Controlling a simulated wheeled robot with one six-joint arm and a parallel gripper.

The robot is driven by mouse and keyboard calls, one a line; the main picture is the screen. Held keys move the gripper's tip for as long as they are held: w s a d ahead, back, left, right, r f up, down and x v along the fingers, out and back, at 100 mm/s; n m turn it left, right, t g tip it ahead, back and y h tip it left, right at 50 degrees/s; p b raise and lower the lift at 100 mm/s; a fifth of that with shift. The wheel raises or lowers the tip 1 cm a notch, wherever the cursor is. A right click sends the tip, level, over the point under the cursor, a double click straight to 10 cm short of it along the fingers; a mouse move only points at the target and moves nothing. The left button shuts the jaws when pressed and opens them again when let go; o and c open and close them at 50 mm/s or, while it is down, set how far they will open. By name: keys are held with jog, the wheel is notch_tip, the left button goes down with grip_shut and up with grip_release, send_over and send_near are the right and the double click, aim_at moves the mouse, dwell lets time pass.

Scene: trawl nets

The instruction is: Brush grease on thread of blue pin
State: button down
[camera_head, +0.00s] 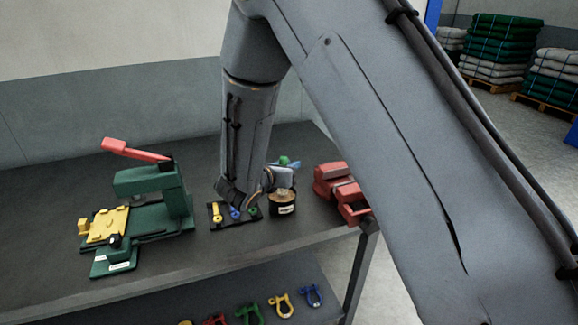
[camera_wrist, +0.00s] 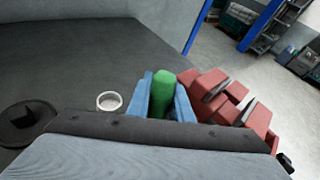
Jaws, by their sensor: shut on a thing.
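The blue pin (camera_head: 235,212) stands between a yellow pin (camera_head: 217,212) and a green pin (camera_head: 253,210) on a small black tray (camera_head: 216,226); my arm's wrist is just above and partly covers it. Its thread cannot be made out. A dark grease pot (camera_head: 283,208) with a brown top and white label stands right of the tray. My gripper (camera_head: 286,164) has blue fingers and is behind the pot. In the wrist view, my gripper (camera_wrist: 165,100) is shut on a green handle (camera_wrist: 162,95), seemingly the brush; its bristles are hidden.
A green press (camera_head: 160,195) with a red lever and yellow plate stands at left. A red vise (camera_head: 340,190) sits at the bench's right edge, close to my gripper. Coloured shackles (camera_head: 282,306) lie on the lower shelf. A white ring (camera_wrist: 109,101) lies on the dark bench.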

jog(key=shift+f+b, duration=0.4)
dwell(1.6)
notch_tip(320, 180, up, 7)
jog(key=p, duration=0.3)
jog(key=shift+p, duration=0.4)
dwell(0.6)
